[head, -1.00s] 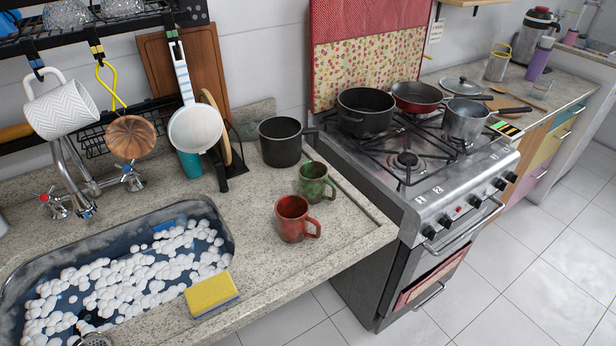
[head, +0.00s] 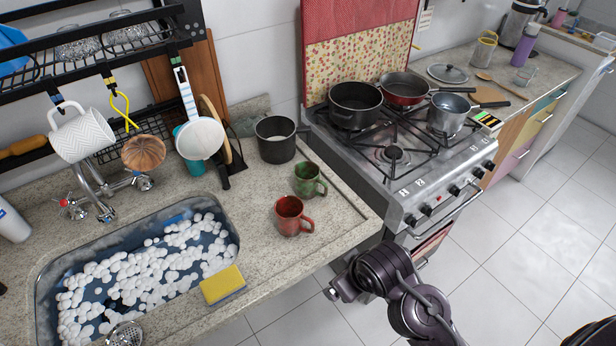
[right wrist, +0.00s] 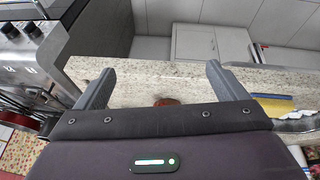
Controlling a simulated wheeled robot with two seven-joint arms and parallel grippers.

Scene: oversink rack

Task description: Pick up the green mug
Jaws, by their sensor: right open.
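The green mug (head: 307,181) stands upright on the granite counter near its right end, just behind the red mug (head: 289,216). Its handle points right. My right arm shows in the head view at lower centre, in front of the counter and stove, with its fingers not clear there. In the right wrist view my right gripper (right wrist: 160,82) is open and empty, with its two grey fingers spread wide over the counter. A small reddish thing (right wrist: 166,102), mostly hidden by the gripper body, shows between them. I cannot make out the green mug there. My left gripper is not in view.
A black pot (head: 276,140) stands behind the mugs. The sink (head: 235,250) with white foam and the yellow sponge (head: 222,284) are to the left. The stove (head: 400,185) with pans is at the right. A rack (head: 100,50) with hanging items is above.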

